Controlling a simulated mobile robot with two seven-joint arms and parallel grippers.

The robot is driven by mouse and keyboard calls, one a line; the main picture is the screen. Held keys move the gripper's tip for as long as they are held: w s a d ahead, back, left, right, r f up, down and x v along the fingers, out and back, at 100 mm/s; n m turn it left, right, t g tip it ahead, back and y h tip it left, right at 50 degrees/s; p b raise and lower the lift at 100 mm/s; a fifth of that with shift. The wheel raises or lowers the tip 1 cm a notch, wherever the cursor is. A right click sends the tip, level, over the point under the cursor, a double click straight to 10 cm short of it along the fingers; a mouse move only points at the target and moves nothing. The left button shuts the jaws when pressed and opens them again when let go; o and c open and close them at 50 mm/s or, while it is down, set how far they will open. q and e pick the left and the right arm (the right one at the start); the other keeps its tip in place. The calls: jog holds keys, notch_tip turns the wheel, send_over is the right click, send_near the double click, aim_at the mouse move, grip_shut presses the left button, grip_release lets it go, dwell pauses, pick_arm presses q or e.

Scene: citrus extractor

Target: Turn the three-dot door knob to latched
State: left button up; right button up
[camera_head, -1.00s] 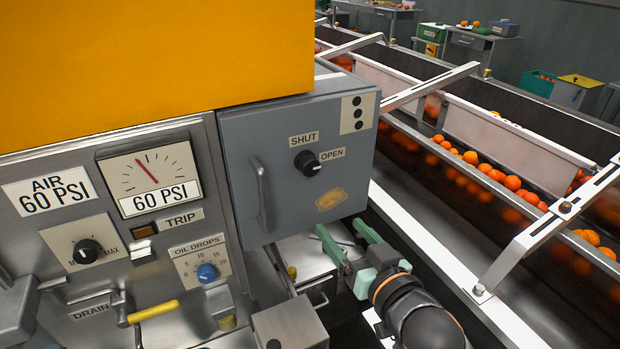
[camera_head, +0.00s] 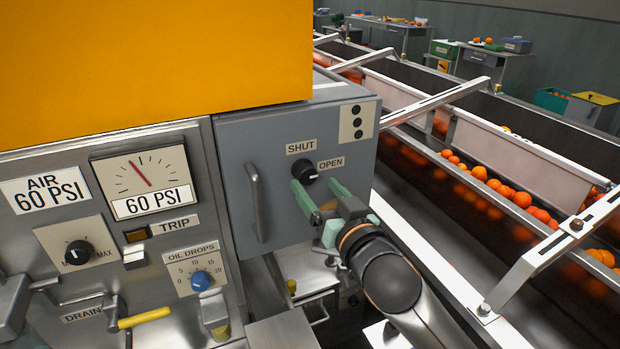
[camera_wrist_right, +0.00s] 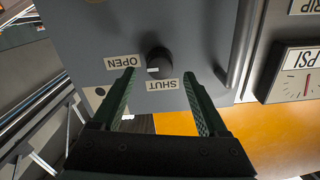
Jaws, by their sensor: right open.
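The grey door (camera_head: 280,140) bears a plate with three black dots (camera_head: 357,121) at its upper right. Its black knob (camera_head: 304,172) sits between the SHUT label (camera_head: 301,147) and the OPEN label (camera_head: 331,164). In the right wrist view, upside down, the knob (camera_wrist_right: 158,61) has its white mark on the side toward OPEN (camera_wrist_right: 122,62). My right gripper (camera_head: 316,186) is open in front of the door, just below the knob. In the wrist view its green fingers (camera_wrist_right: 159,75) are spread to either side of the knob, with nothing between them. My left gripper is not in view.
The door has a vertical handle (camera_head: 256,202) left of the knob. A panel at left holds a gauge (camera_head: 146,180), a dial (camera_head: 79,253), a blue knob (camera_head: 200,281) and a yellow lever (camera_head: 145,318). A conveyor with oranges (camera_head: 500,188) and white rails runs at right.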

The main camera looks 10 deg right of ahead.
aim_at(309, 177)
jog(key=shift+w+a, duration=0.2)
jog(key=shift+w, duration=0.75)
jog(key=shift+w+a, duration=0.15)
jog(key=shift+w, duration=0.8)
grip_shut()
